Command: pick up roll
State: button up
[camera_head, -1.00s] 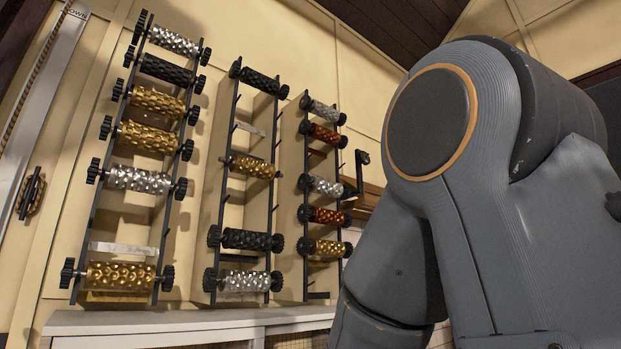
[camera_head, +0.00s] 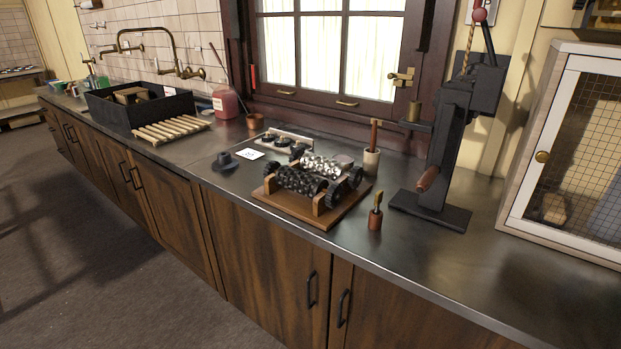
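On the counter, a wooden stand (camera_head: 325,214) holds two patterned rollers with black gear ends, lying side by side. The nearer roller (camera_head: 299,181) is black and the farther roller (camera_head: 322,166) is silver. Both lie across the stand's upright supports. My gripper and arm are not in view, so whether the gripper is open or shut does not show.
A black press (camera_head: 437,150) stands right of the stand, and a mesh-door cabinet (camera_head: 570,150) at the far right. A slatted wooden rack (camera_head: 172,131) and black sink box (camera_head: 139,107) lie left. Small brushes stand beside the stand. Floor (camera_head: 90,240) is clear at left.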

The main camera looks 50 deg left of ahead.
aim_at(301, 182)
jog(key=u, duration=0.55)
jog(key=k, duration=1.2)
jog(key=u, duration=1.15)
jog(key=i, duration=1.95)
jog(key=z, duration=0.6)
